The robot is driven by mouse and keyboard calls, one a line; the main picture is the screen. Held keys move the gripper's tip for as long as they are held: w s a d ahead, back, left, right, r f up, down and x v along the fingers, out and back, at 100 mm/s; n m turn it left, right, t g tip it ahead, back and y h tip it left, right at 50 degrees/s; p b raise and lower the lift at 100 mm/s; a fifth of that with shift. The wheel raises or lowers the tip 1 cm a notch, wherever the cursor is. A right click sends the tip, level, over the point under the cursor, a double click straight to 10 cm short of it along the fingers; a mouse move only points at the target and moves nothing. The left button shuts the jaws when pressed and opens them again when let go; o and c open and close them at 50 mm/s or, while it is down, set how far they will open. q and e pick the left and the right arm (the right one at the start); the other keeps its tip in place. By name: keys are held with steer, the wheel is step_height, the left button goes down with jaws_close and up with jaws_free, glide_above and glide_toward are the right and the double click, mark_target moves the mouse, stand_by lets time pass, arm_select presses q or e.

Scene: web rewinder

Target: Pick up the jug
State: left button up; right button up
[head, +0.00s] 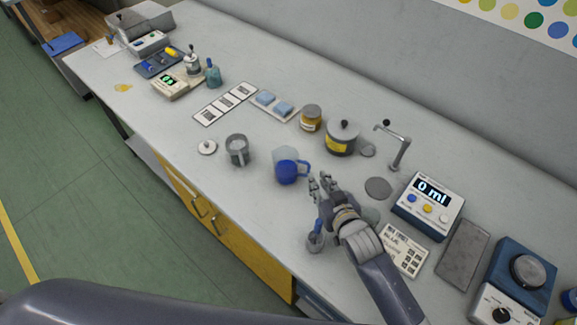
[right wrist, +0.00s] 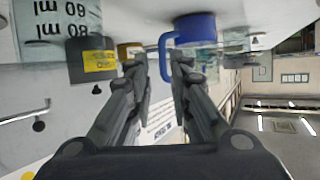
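A blue handled vessel (head: 288,173), which looks like the jug, stands on the bench in the middle of the head view, its handle toward the right. My right gripper (head: 320,183) is open, just right of the blue vessel. In the right wrist view, which is upside down, the blue vessel (right wrist: 195,30) is ahead, with its handle near the gap between my fingertips (right wrist: 158,68). I see no finger closed on it. My left gripper is not in view.
A lidded pot (head: 342,138) and amber jar (head: 311,118) stand behind. The bench's front-left stretch is mostly clear.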

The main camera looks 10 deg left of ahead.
mark_target(309, 171)
steer(key=shift+a+p+x, duration=0.2)
steer(key=shift+p+x, duration=0.4)
steer(key=shift+x, duration=2.15)
steer(key=shift+s+f, duration=0.1)
steer(key=shift+s, duration=0.05)
jaws_close()
